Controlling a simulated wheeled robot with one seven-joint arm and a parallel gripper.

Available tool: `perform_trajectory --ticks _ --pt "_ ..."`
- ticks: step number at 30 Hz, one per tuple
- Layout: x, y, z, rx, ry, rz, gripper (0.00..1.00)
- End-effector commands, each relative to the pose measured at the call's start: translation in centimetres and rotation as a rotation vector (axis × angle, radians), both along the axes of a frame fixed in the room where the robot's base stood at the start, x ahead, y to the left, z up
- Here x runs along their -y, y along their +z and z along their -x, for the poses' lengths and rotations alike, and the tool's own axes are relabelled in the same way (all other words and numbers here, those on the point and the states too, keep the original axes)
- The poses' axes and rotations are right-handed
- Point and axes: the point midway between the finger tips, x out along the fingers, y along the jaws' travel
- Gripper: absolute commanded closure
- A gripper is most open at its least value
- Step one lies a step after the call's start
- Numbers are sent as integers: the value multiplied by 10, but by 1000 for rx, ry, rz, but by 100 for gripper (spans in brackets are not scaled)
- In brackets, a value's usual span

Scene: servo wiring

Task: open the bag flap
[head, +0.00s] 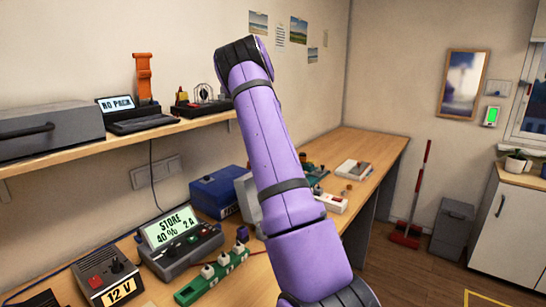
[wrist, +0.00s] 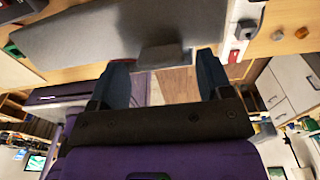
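A grey panel (wrist: 110,30), which looks like the bag flap, spans the upper part of the wrist view. A darker grey tab (wrist: 162,57) sticks out from its edge. My gripper (wrist: 164,62) is open, with one dark finger on each side of the tab. A gap shows between each finger and the tab, and nothing is held. In the head view a grey piece (head: 248,203), probably part of the bag, shows at the left of my purple arm. The arm hides the rest of it and my gripper there.
A blue box (head: 216,192) stands left of the grey piece on the wooden bench. A charger with a lit display (head: 172,232), a green strip (head: 212,276) and a 12 V box (head: 106,274) stand nearer. A shelf (head: 60,158) runs above at left.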

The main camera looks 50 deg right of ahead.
Motion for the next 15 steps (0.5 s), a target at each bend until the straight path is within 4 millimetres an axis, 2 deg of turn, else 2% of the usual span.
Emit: perform_trajectory --ticks 8,11,15 --pt "1 2 1 0 -1 1 28" --pt "1 11 0 1 -1 2 28" --pt "1 33 -2 1 0 2 28"
